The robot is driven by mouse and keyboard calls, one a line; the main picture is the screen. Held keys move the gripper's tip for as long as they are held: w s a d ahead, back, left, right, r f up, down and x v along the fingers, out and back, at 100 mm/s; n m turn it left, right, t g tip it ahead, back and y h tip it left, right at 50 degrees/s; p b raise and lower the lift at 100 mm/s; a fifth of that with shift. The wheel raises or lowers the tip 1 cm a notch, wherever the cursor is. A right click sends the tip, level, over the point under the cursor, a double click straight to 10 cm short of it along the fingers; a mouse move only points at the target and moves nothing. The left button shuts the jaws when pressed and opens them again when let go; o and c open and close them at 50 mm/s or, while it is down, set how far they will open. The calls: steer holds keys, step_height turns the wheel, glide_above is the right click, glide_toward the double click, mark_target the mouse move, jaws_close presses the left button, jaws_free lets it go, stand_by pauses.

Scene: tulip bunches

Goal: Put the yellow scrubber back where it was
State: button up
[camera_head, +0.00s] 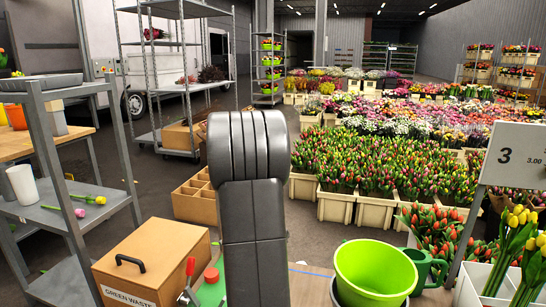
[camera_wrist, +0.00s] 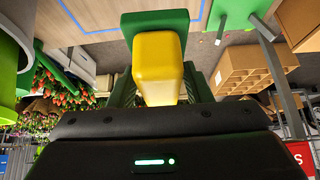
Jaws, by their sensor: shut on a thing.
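The yellow scrubber (camera_wrist: 158,60) shows in the wrist view as a yellow block with a green layer (camera_wrist: 154,20) at its far end. My gripper (camera_wrist: 157,92) is shut on it, with a dark green finger on each side. The green end points toward a wooden tabletop (camera_wrist: 72,12); I cannot tell whether it touches anything. In the head view my arm hides the gripper and the scrubber.
In the head view a lime green bucket (camera_head: 372,268) and a darker green jug (camera_head: 428,268) stand right of my arm. A wooden "GREEN WASTE" box (camera_head: 150,262) stands at left, beside a green item with a red knob (camera_head: 211,275). Tulip crates (camera_head: 376,210) fill the floor behind.

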step_height(320, 180, up, 35)
steer(key=p, duration=3.3)
steer(key=shift+w+d, duration=0.1)
steer(key=shift+d, duration=0.05)
